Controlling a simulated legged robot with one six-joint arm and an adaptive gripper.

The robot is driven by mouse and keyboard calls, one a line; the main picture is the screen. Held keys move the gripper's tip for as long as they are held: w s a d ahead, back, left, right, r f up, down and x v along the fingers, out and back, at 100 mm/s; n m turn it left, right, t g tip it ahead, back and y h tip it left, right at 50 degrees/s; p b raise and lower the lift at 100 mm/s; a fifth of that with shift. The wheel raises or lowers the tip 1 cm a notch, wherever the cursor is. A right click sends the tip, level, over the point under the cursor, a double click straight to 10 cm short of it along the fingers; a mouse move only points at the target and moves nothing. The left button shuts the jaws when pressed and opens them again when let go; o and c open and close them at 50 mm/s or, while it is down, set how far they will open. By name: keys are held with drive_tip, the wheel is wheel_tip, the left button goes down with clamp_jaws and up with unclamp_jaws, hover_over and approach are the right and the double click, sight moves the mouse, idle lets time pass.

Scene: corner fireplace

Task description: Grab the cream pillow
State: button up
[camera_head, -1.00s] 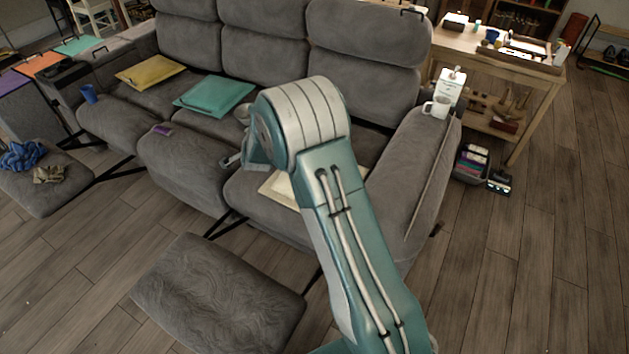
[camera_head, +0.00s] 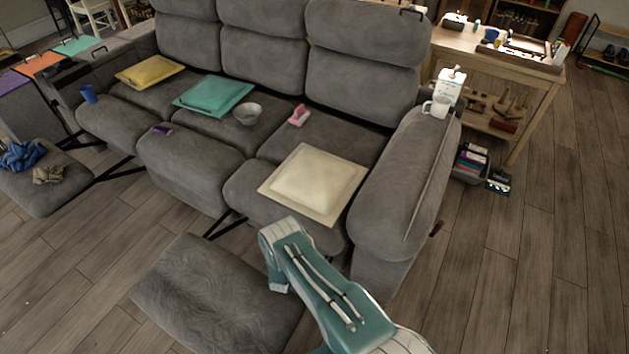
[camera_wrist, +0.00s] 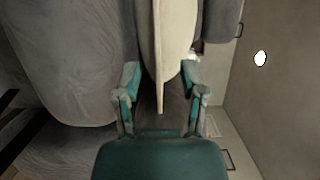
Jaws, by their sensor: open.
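The cream pillow (camera_head: 314,183) lies flat on the right seat of the grey sofa (camera_head: 190,172), its near corner close to the seat's front edge. In the wrist view the pillow (camera_wrist: 172,35) appears edge-on, its narrow end between the two fingers of my gripper (camera_wrist: 160,82). The fingers are spread apart, with visible gaps on both sides of the pillow's edge. I cannot tell how deep the edge reaches between them. In the head view my arm is low in front of the sofa, and my gripper is hidden there.
A pink item (camera_head: 298,116) and a grey bowl (camera_head: 247,113) sit behind the pillow. A teal pillow (camera_head: 214,95) and a yellow pillow (camera_head: 150,71) lie further left. The sofa's right armrest holds a white mug (camera_head: 438,107). A raised footrest (camera_head: 215,295) stands at front left.

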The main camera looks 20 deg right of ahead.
sight(305, 210)
drive_tip(key=x, duration=0.6)
drive_tip(key=s+d+x, duration=0.1)
drive_tip(key=x, duration=0.3)
drive_tip(key=shift+w+d+f, duration=0.1)
drive_tip(key=shift+d+f, duration=0.05)
drive_tip(key=shift+f, duration=0.2)
drive_tip(key=shift+r, duration=0.1)
clamp_jaws()
